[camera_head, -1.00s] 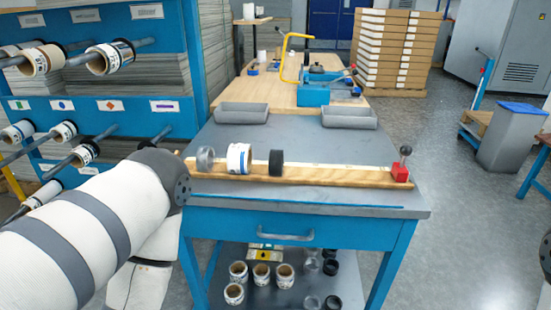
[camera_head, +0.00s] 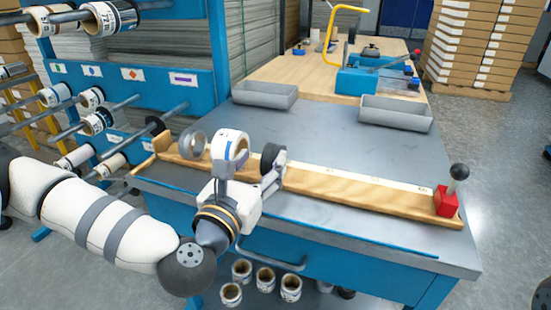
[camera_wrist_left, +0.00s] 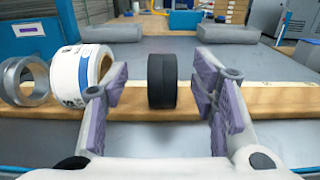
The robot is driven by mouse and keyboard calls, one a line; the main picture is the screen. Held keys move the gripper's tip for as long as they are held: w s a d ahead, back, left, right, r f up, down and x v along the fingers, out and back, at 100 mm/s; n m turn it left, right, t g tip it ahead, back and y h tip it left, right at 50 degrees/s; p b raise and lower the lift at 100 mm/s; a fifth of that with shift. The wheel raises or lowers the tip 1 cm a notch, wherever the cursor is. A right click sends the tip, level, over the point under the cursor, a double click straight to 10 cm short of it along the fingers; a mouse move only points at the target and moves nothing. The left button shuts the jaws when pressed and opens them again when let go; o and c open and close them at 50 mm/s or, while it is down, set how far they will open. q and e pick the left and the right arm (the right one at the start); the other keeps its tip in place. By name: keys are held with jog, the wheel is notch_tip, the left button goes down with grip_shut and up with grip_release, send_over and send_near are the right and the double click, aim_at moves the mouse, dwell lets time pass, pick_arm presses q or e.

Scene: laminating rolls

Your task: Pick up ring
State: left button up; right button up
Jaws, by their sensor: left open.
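A black ring (camera_head: 268,156) stands upright on a wooden rail (camera_head: 350,188) on the bench. It shows in the left wrist view (camera_wrist_left: 162,81), centred between the fingertips with a gap on each side. A white labelled roll (camera_head: 231,142) and a grey ring (camera_head: 192,143) stand to its left on the rail; they show in the wrist view as the roll (camera_wrist_left: 82,73) and the grey ring (camera_wrist_left: 24,82). My left gripper (camera_head: 250,170) is open and empty at the rail's front, its fingers partly covering the black ring in the head view. My right gripper is not in view.
A red block with a black knob (camera_head: 447,198) sits at the rail's right end. Two grey trays (camera_head: 265,95) (camera_head: 396,113) stand at the back of the bench. A blue rack with rolls on rods (camera_head: 150,80) stands to the left. The bench (camera_head: 330,135) behind the rail is clear.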

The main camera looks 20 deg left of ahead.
aim_at(272, 149)
pick_arm(q)
jog(key=w, duration=0.7)
jog(key=shift+d+f, duration=0.15)
jog(key=shift+d, duration=0.1)
grip_shut()
